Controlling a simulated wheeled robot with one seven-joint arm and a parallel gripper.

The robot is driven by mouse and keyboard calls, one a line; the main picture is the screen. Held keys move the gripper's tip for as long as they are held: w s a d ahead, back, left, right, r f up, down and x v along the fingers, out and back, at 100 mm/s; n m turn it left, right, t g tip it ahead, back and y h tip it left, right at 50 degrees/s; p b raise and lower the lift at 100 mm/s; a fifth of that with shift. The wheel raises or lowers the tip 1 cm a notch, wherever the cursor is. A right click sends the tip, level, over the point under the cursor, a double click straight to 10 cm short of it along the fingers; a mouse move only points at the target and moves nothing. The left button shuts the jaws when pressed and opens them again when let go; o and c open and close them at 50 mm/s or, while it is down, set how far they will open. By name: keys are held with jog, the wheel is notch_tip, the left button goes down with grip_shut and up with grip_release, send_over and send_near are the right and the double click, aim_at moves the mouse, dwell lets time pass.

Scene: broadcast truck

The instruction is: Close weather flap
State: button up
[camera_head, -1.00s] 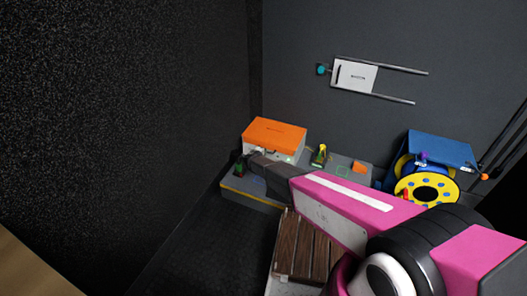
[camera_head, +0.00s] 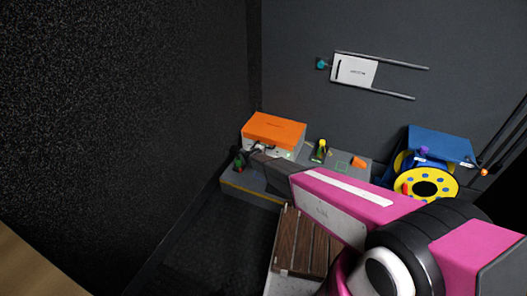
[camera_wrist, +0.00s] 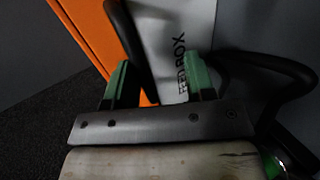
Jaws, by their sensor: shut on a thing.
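The orange panel (camera_head: 274,131), which looks like the weather flap, sits as a slanted cover on a pale box (camera_head: 268,150) on the low grey platform. The box's pale front shows below its edge. In the wrist view the orange panel (camera_wrist: 88,32) runs along the left, beside a white face (camera_wrist: 178,35) lettered "FEED BOX". My gripper (camera_wrist: 160,82) has green fingertips close to both, at the box's front left. A black loop (camera_wrist: 126,35) passes just inside the left finger.
Another black loop (camera_wrist: 292,70) curves past the right finger. Small coloured items stand on the platform (camera_head: 258,190). A yellow reel (camera_head: 424,188) is at the right. A white plate (camera_head: 354,71) is on the back wall.

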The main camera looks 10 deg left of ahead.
jog(key=shift+s+a+f, duration=0.1)
jog(key=shift+s+a, duration=0.05)
jog(key=shift+s, duration=0.05)
jog(key=v, duration=1)
jog(key=shift+s+r, duration=0.2)
jog(key=shift+r, duration=0.05)
jog(key=s+d+r+m+g+h, duration=0.1)
jog(key=d+r+m+g, duration=0.3)
jog(key=d, duration=0.6)
jog(key=s+d+r+m+g+h, duration=0.15)
jog(key=d+r, duration=0.35)
jog(key=d, duration=0.5)
jog(key=s+d+r+m+g+h, duration=0.15)
jog(key=d+r+m, duration=0.3)
jog(key=d, duration=0.55)
jog(key=s+d+r+m+g+y, duration=0.5)
jog(key=s+d+r, duration=0.8)
jog(key=s+d, duration=0.3)
jog(key=shift+s+r+m+g+y, duration=0.2)
jog(key=shift+s+m+g+y, duration=0.15)
jog(key=shift+s+y, duration=0.3)
jog(key=shift+d, duration=0.1)
